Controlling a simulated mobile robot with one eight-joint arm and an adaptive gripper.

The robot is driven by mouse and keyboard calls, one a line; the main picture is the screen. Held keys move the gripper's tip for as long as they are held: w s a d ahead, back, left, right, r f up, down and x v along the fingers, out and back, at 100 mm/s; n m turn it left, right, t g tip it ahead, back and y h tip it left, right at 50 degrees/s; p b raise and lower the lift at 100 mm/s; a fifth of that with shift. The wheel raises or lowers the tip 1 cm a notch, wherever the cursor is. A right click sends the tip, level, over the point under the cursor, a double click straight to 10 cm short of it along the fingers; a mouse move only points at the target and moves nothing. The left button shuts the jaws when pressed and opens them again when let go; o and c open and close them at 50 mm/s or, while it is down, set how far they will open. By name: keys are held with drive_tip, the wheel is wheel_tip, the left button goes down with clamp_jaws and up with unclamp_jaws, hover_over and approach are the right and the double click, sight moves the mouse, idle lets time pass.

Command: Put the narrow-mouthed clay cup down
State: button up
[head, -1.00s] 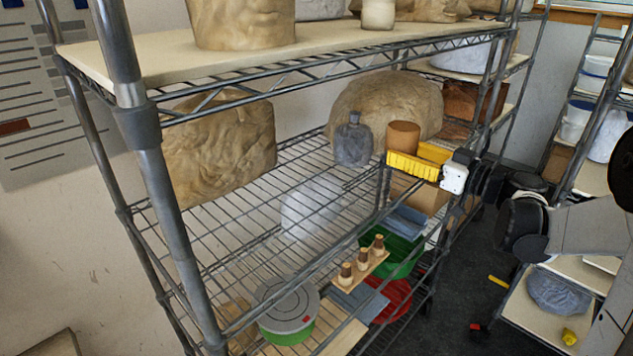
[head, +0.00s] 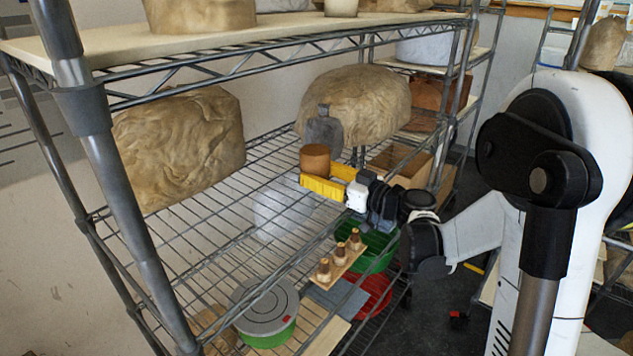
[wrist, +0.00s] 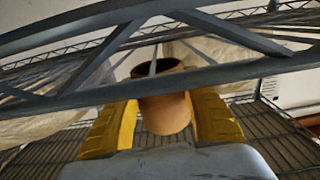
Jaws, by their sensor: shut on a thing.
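The clay cup (head: 315,158) is small and orange-brown. My gripper (head: 322,183) has yellow fingers and is shut on it. In the wrist view, the cup (wrist: 164,100) sits between the two yellow fingers (wrist: 165,118), with its dark open mouth up and its body roughly upright. Shelf bars cross in front of part of its rim there. In the head view, the gripper reaches in over the right part of the wire middle shelf (head: 215,210). I cannot tell how high the cup is above the wires.
A grey bottle (head: 323,132) and a large wrapped lump (head: 362,103) stand behind the cup. Another wrapped block (head: 180,148) is at the left. The middle shelf's centre is mostly clear. The upper shelf's edge truss (head: 290,52) and the posts (head: 105,150) bound the opening.

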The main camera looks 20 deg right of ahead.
drive_tip(key=shift+f, duration=0.9)
drive_tip(key=shift+f, duration=0.1)
drive_tip(key=o, duration=1.3)
drive_tip(key=v, duration=1.2)
